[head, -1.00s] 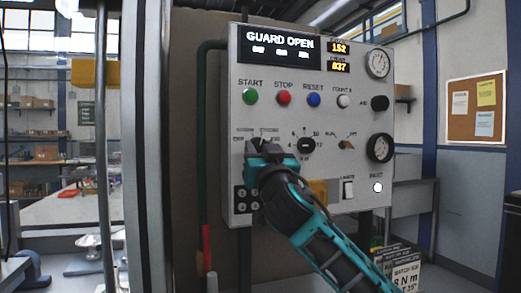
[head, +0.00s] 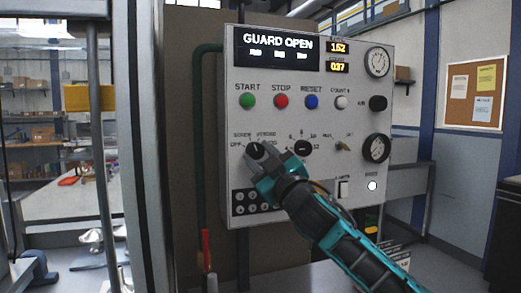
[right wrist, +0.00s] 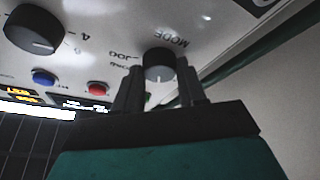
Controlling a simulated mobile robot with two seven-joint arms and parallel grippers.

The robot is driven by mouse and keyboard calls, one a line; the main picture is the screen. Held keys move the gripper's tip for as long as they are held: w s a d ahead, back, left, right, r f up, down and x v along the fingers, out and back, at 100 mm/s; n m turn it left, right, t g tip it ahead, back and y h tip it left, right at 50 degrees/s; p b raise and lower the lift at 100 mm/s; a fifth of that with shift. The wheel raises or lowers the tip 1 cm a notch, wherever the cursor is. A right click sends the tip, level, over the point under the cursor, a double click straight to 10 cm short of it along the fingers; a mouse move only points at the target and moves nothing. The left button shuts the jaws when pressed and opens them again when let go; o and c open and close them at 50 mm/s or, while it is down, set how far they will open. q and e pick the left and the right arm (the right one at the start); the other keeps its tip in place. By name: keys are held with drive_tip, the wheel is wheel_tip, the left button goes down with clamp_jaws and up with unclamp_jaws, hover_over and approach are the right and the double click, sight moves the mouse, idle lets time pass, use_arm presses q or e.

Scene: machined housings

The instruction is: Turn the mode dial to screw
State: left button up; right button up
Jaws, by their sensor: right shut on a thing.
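The mode dial (head: 254,147) is a black round knob at the lower left of the grey control panel. Small labels, including OFF and SCREW, sit around its upper left. My right gripper (head: 260,155) reaches it from the lower right, with its fingers around the knob. In the right wrist view the dial (right wrist: 158,62) sits between the two dark fingers of my right gripper (right wrist: 160,88). A pale mark shows on the knob near its lower edge there; which label it points at I cannot tell. My left gripper is not in view.
The panel (head: 330,190) also carries green (head: 247,101), red (head: 281,101) and blue (head: 311,101) buttons. Another black dial (head: 303,147) is close to the right of my gripper. A display (head: 278,45) reads GUARD OPEN. A green pipe (head: 199,130) runs down the panel's left side.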

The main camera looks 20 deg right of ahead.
idle(0.4)
drive_tip(key=o, duration=1.1)
drive_tip(key=shift+c, duration=0.2)
drive_tip(key=shift+s+d+f, duration=0.15)
drive_tip(key=shift+s+f, duration=0.1)
drive_tip(key=shift+s, duration=0.2)
drive_tip(key=b+v, duration=0.2)
drive_tip(key=v, duration=1)
